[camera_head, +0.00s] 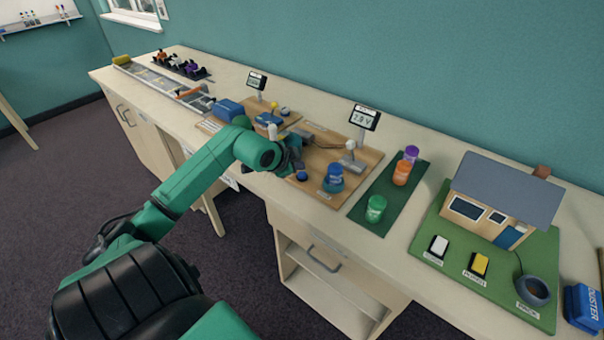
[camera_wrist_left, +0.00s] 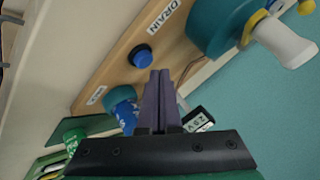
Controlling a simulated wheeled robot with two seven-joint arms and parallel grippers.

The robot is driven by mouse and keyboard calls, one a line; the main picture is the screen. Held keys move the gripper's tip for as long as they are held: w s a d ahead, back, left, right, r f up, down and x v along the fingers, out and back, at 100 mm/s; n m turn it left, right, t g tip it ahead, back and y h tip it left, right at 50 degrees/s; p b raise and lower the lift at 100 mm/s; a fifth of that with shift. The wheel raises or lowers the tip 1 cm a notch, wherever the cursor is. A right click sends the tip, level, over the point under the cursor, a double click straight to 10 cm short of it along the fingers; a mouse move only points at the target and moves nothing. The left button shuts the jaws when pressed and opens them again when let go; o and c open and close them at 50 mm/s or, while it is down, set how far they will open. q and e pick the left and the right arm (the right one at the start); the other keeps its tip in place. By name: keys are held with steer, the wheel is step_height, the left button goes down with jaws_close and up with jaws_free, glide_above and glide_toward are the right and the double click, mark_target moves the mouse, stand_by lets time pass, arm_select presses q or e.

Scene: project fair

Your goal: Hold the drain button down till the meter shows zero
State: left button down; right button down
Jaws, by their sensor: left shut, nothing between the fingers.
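The blue drain button (camera_head: 302,176) sits on the wooden board (camera_head: 322,142) at the bench's front edge. In the left wrist view the round blue button (camera_wrist_left: 142,57) is next to a white DRAIN label (camera_wrist_left: 164,17). My left gripper (camera_head: 292,163) is over the board beside the button, partly hidden by its own wrist. In the wrist view its dark fingers (camera_wrist_left: 160,74) are shut and empty, their tips just off the button; I cannot tell if they touch. The meter (camera_head: 364,118) behind the board shows a non-zero reading, seemingly 2-point-something V. My right gripper is out of view.
A blue-and-teal jar (camera_head: 333,177) stands on the board right of the button. A green mat (camera_head: 380,207) holds coloured jars, and a model house (camera_head: 500,200) stands farther right. A second meter (camera_head: 256,80) and blue boxes (camera_head: 229,109) are to the left.

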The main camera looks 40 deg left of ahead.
mark_target(299, 177)
arm_select(q)
steer(key=shift+f+b, duration=0.3)
steer(key=shift+f, duration=0.1)
steer(key=shift+f+b, duration=0.35)
steer(key=shift+f, duration=0.15)
stand_by(0.6)
stand_by(2.5)
steer(key=shift+r+p, duration=0.8)
steer(key=shift+r, duration=0.1)
steer(key=shift+r, duration=0.1)
step_height(299, 177, up, 5)
steer(key=p, duration=0.4)
